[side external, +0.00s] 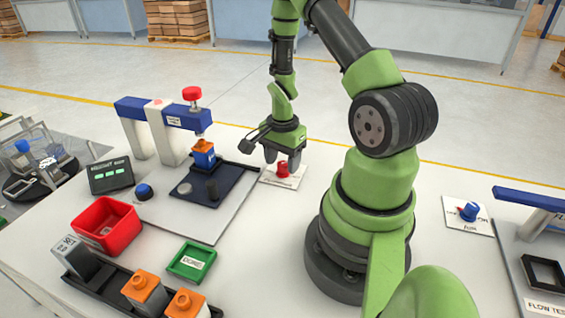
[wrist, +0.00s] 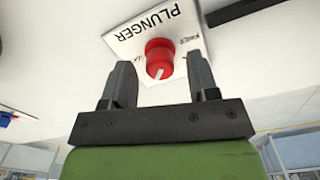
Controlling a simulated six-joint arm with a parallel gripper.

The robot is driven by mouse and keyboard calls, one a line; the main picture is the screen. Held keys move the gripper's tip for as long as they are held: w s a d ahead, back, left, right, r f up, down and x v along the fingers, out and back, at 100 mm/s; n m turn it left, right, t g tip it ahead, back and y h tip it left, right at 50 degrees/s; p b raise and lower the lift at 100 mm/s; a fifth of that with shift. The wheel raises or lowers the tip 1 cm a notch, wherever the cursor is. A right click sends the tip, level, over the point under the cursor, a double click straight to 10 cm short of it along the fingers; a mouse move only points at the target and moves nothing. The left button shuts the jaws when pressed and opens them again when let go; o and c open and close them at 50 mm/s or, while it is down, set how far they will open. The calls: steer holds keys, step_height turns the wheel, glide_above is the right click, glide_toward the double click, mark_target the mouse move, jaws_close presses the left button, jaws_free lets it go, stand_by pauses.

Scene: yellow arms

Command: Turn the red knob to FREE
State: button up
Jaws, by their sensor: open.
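The red knob (side external: 283,169) sits on a white label plate on the table, below my gripper. In the wrist view the red knob (wrist: 159,59) shows a pale pointer mark on its face, towards the lower edge of the picture. The white plate (wrist: 125,38) reads PLUNGER, with smaller markings on both sides of the knob that are partly hidden by the fingers. My gripper (side external: 282,160) is open, and its fingers (wrist: 160,82) stand on either side of the knob with nothing held. I cannot tell whether they touch it.
A red bin (side external: 105,222) and a green tray (side external: 191,262) stand front left. A blue knob (side external: 469,211) is at the right.

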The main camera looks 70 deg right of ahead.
steer(key=shift+f, duration=0.5)
steer(key=c, duration=0.9)
